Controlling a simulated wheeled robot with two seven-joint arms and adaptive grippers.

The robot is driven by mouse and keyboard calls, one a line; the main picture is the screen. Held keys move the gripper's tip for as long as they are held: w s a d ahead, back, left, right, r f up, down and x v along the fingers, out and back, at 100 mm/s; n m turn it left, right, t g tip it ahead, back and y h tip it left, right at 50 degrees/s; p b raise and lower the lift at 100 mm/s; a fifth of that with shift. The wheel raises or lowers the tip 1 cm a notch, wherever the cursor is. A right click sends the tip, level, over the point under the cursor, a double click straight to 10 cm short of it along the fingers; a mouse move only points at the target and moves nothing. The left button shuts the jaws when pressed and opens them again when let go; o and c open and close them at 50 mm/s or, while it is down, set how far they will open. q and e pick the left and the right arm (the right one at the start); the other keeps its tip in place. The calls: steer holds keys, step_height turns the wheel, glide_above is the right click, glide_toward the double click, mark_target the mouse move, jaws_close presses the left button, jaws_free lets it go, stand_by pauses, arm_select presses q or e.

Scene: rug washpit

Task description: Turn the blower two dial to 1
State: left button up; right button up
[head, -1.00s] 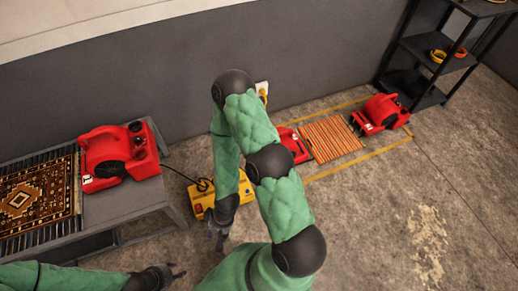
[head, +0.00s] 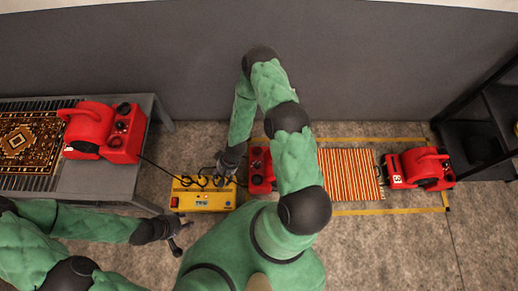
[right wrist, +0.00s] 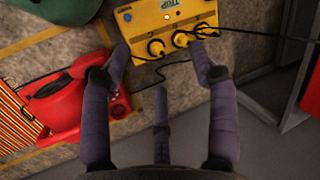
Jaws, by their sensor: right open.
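The middle red blower (head: 257,181) stands on the floor at the left end of the striped rug, partly hidden by my right arm in the head view. I take it as blower two, but its number is not readable. A red blower also shows at the left of the right wrist view (right wrist: 70,108). Its dial setting is too small to read. My right gripper (head: 226,170) is open and empty, above the floor between this blower and the yellow box; its fingers spread in the right wrist view (right wrist: 160,75). My left gripper (head: 180,232) looks open and empty, below the bench.
The yellow power box (head: 203,196) with plugged cables lies near my right gripper. A red blower (head: 92,128) and patterned rug (head: 20,140) are on the grey bench (head: 98,180). Blower 3 (head: 420,168) stands beyond the striped rug (head: 348,175). A black shelf (head: 470,140) is at right.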

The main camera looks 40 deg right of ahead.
steer(key=w+d+f+m, duration=0.1)
steer(key=w+d+f, duration=0.2)
steer(key=d+f, duration=0.35)
steer(key=m+h, duration=0.3)
steer(key=h, duration=0.1)
glide_toward(257, 165)
arm_select(q)
steer(key=a+b+x, duration=0.1)
steer(key=b+x, duration=0.7)
steer(key=shift+s+a+f, duration=0.2)
steer(key=shift+a+f, duration=0.1)
steer(key=shift+f, duration=0.1)
arm_select(e)
steer(key=f, duration=0.9)
steer(key=shift+w+a+f, duration=0.15)
steer(key=shift+w, duration=0.1)
steer(key=c, duration=1.1)
